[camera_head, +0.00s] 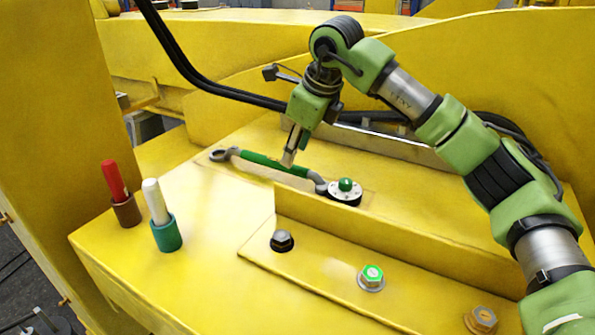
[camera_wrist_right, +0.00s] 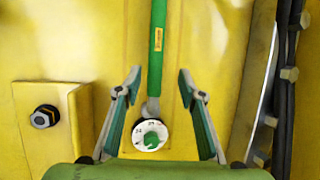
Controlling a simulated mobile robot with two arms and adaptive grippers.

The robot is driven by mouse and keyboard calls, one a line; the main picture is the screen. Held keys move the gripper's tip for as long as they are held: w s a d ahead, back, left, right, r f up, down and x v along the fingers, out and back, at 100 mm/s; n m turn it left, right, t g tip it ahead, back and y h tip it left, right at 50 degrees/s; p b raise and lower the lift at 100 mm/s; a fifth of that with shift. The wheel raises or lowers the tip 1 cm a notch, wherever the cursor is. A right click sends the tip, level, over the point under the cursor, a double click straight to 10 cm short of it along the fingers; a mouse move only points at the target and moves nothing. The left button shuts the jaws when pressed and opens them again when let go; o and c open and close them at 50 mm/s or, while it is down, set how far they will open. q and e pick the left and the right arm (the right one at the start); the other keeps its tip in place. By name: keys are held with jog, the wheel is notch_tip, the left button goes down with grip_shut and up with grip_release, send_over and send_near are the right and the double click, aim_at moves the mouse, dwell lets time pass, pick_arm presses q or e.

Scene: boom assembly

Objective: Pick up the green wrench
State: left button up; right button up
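The green wrench (camera_head: 272,165) lies on the yellow surface, with a ring end at the left and its other end by a white dial with a green knob (camera_head: 345,189). In the right wrist view the wrench handle (camera_wrist_right: 157,50) runs up from the dial (camera_wrist_right: 150,136). My right gripper (camera_head: 294,155) is at the wrench's handle, close above it in the head view. In the wrist view the right gripper (camera_wrist_right: 159,78) is open, its two fingers apart on either side of the wrench's line. Contact is not visible. My left gripper is not in view.
A red marker (camera_head: 114,180) and a white marker (camera_head: 155,200) stand in holders at the left. A raised yellow flange with a dark bolt (camera_head: 282,240), a green-topped bolt (camera_head: 372,277) and a brass bolt (camera_head: 481,320) lies in front. Black cables (camera_head: 215,92) run behind.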

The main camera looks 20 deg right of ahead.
aim_at(277, 168)
jog(key=shift+w+a+f, duration=0.1)
jog(key=shift+f, duration=0.05)
jog(key=f+p, duration=0.1)
jog(key=w+a+f+p, duration=0.1)
jog(key=f+p, duration=0.1)
jog(key=shift+w+a+f, duration=0.3)
jog(key=shift+a, duration=0.05)
jog(key=shift+w+f, duration=0.25)
jog(key=shift+f, duration=0.15)
jog(key=shift+s, duration=0.1)
grip_shut()
jog(key=shift+r, duration=0.15)
